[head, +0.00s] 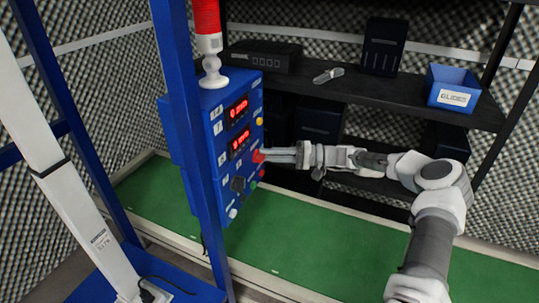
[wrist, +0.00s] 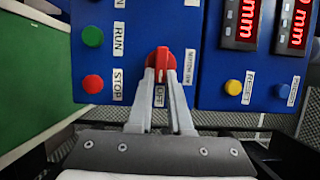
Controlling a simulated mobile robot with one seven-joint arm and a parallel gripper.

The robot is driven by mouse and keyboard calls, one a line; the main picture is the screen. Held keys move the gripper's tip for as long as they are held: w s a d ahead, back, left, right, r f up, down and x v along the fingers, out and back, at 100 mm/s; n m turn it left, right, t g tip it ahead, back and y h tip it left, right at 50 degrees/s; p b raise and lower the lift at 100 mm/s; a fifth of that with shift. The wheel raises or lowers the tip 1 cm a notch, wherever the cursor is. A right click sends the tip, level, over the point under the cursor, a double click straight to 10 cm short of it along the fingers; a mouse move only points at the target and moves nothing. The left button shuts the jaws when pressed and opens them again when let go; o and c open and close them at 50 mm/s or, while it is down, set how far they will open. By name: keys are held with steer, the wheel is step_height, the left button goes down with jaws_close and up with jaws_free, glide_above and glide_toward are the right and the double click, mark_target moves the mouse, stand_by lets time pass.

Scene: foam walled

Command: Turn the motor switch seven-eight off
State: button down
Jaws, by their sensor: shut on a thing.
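The red motor switch (wrist: 162,58) is a rotary knob on the blue control panel (wrist: 204,109). In the wrist view its handle lies roughly along the picture's vertical, with a label reading OFF between my fingers below it. A white label beside it on the right is too small to read surely. My gripper (wrist: 161,76) is shut on the switch, one finger on each side of the handle. In the head view the switch (head: 258,156) shows at the tips of my gripper (head: 266,154), partly hidden by it.
A green button (wrist: 93,36) marked RUN and a red button (wrist: 93,84) marked STOP sit left of the switch. A yellow button (wrist: 233,87) and red displays (wrist: 242,20) are to the right. A blue post (head: 203,170) stands before the panel; a dark shelf (head: 400,96) is behind.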

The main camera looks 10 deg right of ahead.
steer(key=c, duration=0.8)
jaws_free()
steer(key=shift+c, duration=0.2)
steer(key=v, duration=1.7)
steer(key=shift+d+p, duration=0.25)
steer(key=shift+p, duration=0.2)
steer(key=shift+f, duration=0.1)
